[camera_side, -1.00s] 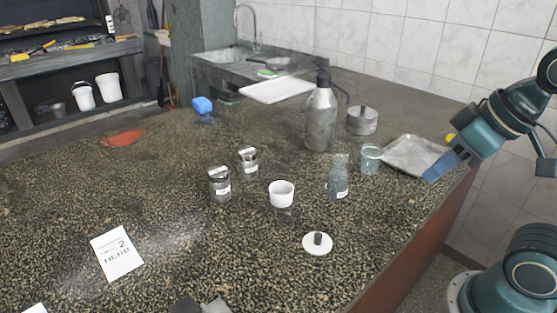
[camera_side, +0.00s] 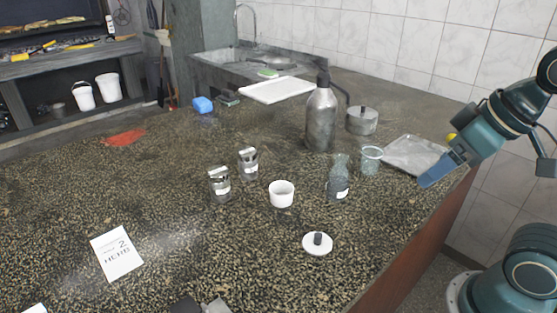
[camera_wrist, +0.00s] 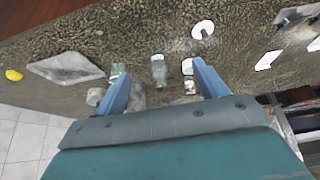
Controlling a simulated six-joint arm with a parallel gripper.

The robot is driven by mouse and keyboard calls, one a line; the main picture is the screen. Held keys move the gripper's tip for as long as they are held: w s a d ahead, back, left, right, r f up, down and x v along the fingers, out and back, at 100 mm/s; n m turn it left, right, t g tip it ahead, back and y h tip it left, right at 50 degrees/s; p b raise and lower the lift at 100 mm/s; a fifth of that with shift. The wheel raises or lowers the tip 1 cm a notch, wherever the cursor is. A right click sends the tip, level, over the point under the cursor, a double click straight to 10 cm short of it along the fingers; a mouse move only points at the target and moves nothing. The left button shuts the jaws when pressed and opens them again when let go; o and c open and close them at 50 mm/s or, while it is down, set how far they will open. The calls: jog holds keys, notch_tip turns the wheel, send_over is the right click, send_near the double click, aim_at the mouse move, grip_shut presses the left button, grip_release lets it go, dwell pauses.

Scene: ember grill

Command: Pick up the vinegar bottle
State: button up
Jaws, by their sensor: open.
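The bottle that looks like the vinegar bottle (camera_side: 338,182) is small, clear grey glass with a narrow neck and a white label. It stands upright on the speckled counter, between a white cup (camera_side: 282,194) and a clear glass (camera_side: 370,160). In the wrist view the bottle (camera_wrist: 158,70) shows between my two blue fingers, farther off. My gripper (camera_side: 432,176) is open and empty, above the counter's right edge beside the metal tray. It is well to the right of the bottle and not touching it. The label's text is too small to read.
A tall metal flask (camera_side: 320,120) and a lidded pot (camera_side: 361,121) stand behind the bottle. A metal tray (camera_side: 412,153) lies near my gripper. Two labelled jars (camera_side: 219,184) stand left of the cup. A white lid (camera_side: 317,243) lies in front. The counter's front left is mostly clear.

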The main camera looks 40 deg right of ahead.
jog(key=m+t+y, duration=0.1)
jog(key=m+y, duration=0.9)
jog(key=m, duration=1.2)
send_near(338, 178)
jog(key=d+f, duration=0.2)
jog(key=shift+s+d+f, duration=0.1)
jog(key=shift+s+f, duration=0.2)
jog(key=shift+f, duration=0.05)
jog(key=d+m, duration=0.1)
jog(key=d+m+t+y, duration=0.1)
jog(key=m, duration=0.1)
jog(key=shift+s+f, duration=0.1)
jog(key=shift+f, duration=0.1)
jog(key=shift+a, duration=0.1)
jog(key=shift+x, duration=4.35)
